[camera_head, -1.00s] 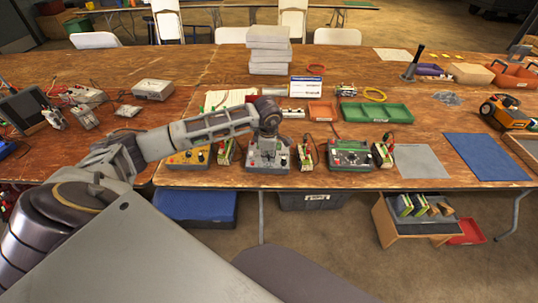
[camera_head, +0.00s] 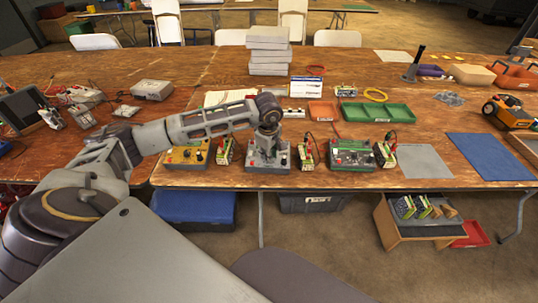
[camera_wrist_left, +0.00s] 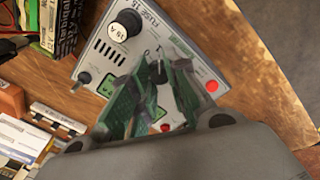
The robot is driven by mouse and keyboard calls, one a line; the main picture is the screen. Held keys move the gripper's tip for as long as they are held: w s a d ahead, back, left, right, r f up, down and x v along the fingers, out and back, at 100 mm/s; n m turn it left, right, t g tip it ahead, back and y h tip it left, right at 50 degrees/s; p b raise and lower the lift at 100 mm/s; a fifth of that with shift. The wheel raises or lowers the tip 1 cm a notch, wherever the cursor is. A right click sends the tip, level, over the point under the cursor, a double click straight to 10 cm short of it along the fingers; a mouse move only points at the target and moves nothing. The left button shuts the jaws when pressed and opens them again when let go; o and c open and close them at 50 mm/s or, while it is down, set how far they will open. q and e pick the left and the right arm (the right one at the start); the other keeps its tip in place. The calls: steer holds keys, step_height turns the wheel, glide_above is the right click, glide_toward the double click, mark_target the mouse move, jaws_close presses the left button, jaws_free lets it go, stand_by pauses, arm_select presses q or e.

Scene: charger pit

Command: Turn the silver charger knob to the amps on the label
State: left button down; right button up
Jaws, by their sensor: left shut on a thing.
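The silver charger (camera_head: 281,164) stands at the front edge of the wooden table, between a yellow charger and a green charger. The left wrist view shows its pale face (camera_wrist_left: 178,28) close up, with a fuse cap marked 15 A, a small black switch, a red button and green displays. My left gripper (camera_head: 266,152) reaches down onto it from above. In the wrist view its green-padded fingers (camera_wrist_left: 158,85) are shut on the dark knob (camera_wrist_left: 157,70), which they partly hide. The knob's pointer and scale are not readable. My right gripper is not in view.
The yellow charger (camera_head: 184,157) and green charger (camera_head: 352,155) flank it, with batteries (camera_head: 224,152) (camera_head: 307,154) close beside. A bare grey mat (camera_head: 424,162) is to the right.

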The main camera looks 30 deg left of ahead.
arm_select(q)
steer(key=c, duration=1.3)
jaws_free()
steer(key=shift+s+d+r, duration=0.15)
steer(key=shift+s+r, duration=0.15)
steer(key=shift+r, duration=1.7)
steer(key=shift+s+d+r, duration=0.15)
steer(key=shift+s+r, duration=0.2)
steer(key=shift+r, duration=1.6)
steer(key=shift+s+d+r, duration=0.15)
steer(key=shift+s+r, duration=0.15)
steer(key=shift+r, duration=1.7)
steer(key=shift+d, duration=0.1)
